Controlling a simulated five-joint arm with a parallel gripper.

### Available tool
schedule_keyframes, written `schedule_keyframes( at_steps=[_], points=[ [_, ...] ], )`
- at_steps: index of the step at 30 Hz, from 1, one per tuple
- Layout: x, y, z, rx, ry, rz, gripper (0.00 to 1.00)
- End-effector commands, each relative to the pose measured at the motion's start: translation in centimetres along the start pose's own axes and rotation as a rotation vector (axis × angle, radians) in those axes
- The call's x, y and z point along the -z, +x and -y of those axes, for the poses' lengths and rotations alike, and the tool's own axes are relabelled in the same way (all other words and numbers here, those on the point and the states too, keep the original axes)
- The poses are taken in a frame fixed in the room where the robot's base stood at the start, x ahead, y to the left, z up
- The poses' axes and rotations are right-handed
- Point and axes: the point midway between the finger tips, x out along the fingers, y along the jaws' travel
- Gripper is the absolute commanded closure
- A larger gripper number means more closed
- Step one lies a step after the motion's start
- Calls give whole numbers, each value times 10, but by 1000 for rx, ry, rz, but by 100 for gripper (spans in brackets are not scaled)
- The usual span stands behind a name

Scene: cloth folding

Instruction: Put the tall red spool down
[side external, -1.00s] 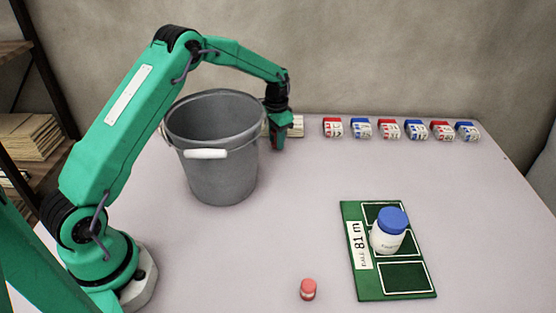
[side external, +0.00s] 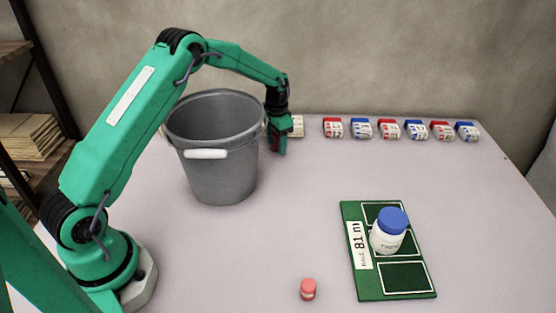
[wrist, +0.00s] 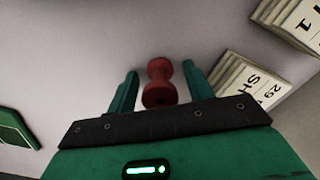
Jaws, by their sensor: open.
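The tall red spool (wrist: 159,82) shows in the wrist view between the two green fingers of my gripper (wrist: 159,85), with a gap on each side of it. Its waist is narrow and both ends are wider. In the side view my gripper (side external: 277,148) is low over the far part of the table, just right of the grey bucket. The spool is mostly hidden there behind the fingers, so its contact with the table is hard to see. My gripper is open.
The grey bucket (side external: 218,165) stands close left of my gripper. Cream blocks (side external: 297,127) lie just behind it. A row of red and blue-topped items lines the back. A green board (side external: 358,285) holds a blue-capped white bottle (side external: 388,235). A small pink-red container (side external: 308,289) stands in front.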

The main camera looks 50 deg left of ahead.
Motion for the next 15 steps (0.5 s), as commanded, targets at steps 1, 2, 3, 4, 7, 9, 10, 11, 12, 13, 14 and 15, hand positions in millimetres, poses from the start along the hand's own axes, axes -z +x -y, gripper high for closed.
schedule_keyframes(
  at_steps=[1,2,3,4,7,9,10,11,12,13,14,15],
  points=[
    [0,-1,0,0,0,0,48],
    [0,-2,0,0,0,-1,48],
    [0,-3,0,0,0,-1,48],
    [0,-4,0,0,0,-1,48],
    [0,-10,0,1,0,-2,48],
    [1,-17,0,1,0,-2,48],
    [1,-20,0,1,0,-2,48],
    [1,-24,0,1,0,-3,48],
    [1,-29,0,1,0,-4,48],
    [1,-33,0,1,0,-3,48],
    [0,-38,0,1,0,-3,48],
    [1,-44,0,1,0,-4,48]
  ],
)
